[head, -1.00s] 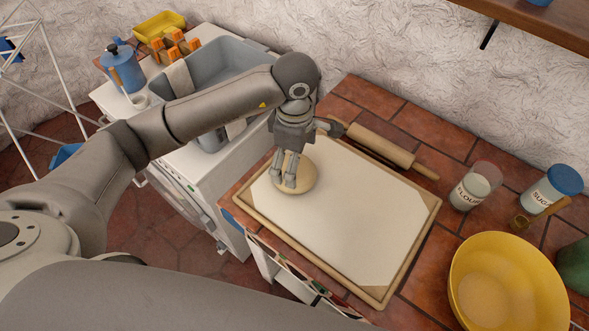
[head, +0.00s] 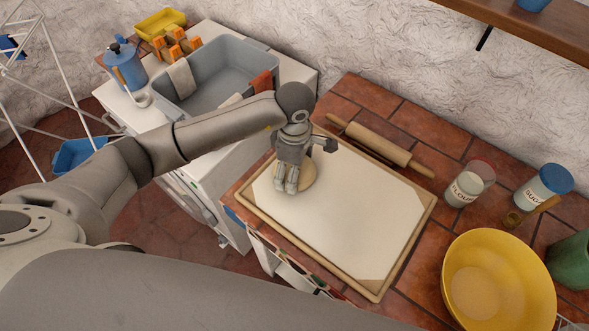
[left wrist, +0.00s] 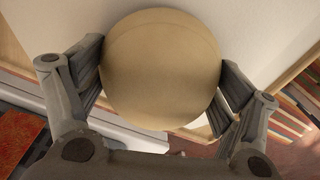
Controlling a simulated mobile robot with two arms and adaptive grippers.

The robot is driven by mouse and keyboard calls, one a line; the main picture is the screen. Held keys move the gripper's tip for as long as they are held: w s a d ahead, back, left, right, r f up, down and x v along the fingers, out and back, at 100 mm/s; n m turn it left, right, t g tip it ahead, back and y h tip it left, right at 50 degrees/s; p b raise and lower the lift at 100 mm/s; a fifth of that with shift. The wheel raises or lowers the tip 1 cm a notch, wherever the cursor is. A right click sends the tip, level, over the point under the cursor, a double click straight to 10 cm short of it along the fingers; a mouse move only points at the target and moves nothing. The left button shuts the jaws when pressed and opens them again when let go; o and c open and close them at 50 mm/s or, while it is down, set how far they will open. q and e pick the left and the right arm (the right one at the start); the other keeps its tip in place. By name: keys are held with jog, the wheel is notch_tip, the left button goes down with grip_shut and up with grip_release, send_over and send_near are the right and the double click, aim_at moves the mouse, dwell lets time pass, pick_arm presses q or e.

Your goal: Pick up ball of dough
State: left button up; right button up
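The ball of dough (head: 308,173) is round and pale tan, at the far left corner of the white-topped pastry board (head: 345,225). My left gripper (head: 285,186) points down at it and hides much of it in the head view. In the left wrist view the dough (left wrist: 160,70) fills the space between the two fingers (left wrist: 160,85), whose pads meet its sides. The gripper looks shut on it. I cannot tell whether the dough is clear of the board. My right gripper is not in view.
A rolling pin (head: 380,146) lies behind the board. Flour (head: 468,184) and sugar (head: 543,188) jars and a yellow bowl (head: 495,285) stand to the right. Most of the board is bare.

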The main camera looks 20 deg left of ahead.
pick_arm(q)
jog(key=shift+c, duration=1.4)
jog(key=shift+w+r, duration=0.1)
jog(key=shift+r, duration=0.05)
